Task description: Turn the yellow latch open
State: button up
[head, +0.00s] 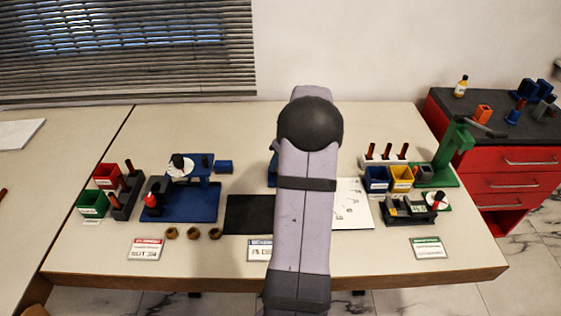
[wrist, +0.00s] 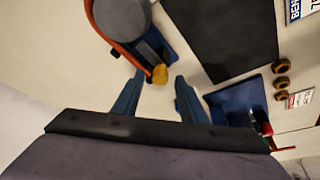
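The yellow latch (wrist: 160,75) is a small rounded tab in the wrist view. It is at the end of a blue fixture (wrist: 176,40) that carries a grey round part (wrist: 122,16) with an orange band (wrist: 102,32). My gripper (wrist: 159,82) is open, with its two blue fingers apart and the latch showing in the gap near the fingertips. I cannot tell whether either finger touches it. In the head view my arm hides the latch and gripper; only a blue edge (head: 272,170) shows beside the arm.
A black mat (head: 250,214) lies left of my arm, with a blue rig (head: 205,202) beyond it and several brass nuts (head: 193,233) in front. Blue and yellow bins (head: 377,178), a green press (head: 452,150) and a white sheet (head: 353,205) are on the right.

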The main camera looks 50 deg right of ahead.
jog(key=b+v, duration=0.1)
jog(key=v, duration=0.6)
jog(key=shift+f, duration=0.1)
dwell(0.4)
